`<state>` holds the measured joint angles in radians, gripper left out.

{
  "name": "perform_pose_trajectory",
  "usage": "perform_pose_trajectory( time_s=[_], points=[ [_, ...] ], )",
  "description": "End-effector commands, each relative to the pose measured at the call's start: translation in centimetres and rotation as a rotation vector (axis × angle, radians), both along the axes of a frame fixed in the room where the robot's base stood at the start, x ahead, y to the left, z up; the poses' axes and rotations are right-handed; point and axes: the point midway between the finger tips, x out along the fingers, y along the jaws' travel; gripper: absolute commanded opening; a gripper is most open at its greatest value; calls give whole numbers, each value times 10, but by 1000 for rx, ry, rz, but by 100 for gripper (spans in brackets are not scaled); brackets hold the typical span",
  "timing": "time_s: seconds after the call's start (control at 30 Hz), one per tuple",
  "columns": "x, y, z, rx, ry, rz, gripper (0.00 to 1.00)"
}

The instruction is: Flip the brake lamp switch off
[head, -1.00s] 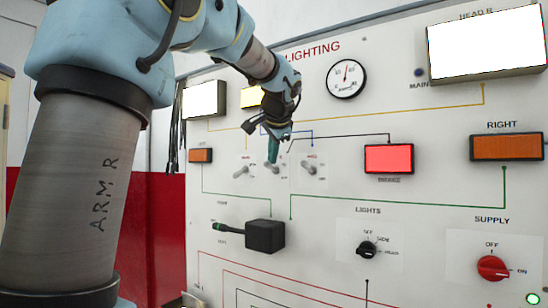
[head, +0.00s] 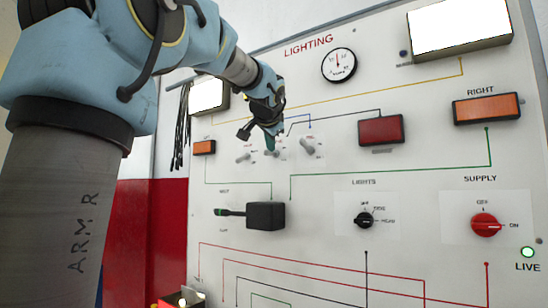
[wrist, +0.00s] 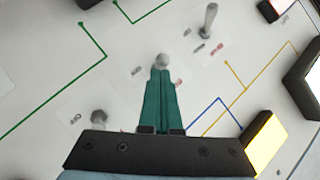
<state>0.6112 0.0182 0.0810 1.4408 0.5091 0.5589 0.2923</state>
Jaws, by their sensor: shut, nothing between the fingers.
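The brake lamp (head: 381,130) on the panel is dark red and unlit. Three small grey toggle switches sit in a row left of it: a left one (head: 243,157), a middle one (head: 271,153) and a right one (head: 308,147). Their labels are too blurred to read. My gripper (head: 270,142) is shut and empty, its green fingers at the middle toggle. In the wrist view the fingertips (wrist: 160,76) meet or overlap the middle toggle's round knob (wrist: 162,60); I cannot tell whether they touch. The other toggles show there on either side, apart from the fingers.
A black stalk lever box (head: 265,215) protrudes below the toggles. A black lights knob (head: 364,220) and a red supply knob (head: 486,225) are lower right. The green live light (head: 528,252) is lit. A white headlamp (head: 459,27) glows at upper right.

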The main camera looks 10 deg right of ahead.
Motion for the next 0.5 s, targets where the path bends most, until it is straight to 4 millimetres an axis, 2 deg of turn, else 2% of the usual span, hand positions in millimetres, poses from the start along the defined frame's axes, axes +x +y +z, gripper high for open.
perform_pose_trajectory(
  time_s=[0.03, 0.07, 0.5],
  points=[
    [0, 1, -8, -15, -16, 1, 0],
    [0, 1, -1, -12, -12, 0, 0],
    [0, 0, 10, -10, -10, 0, 0]
  ],
)
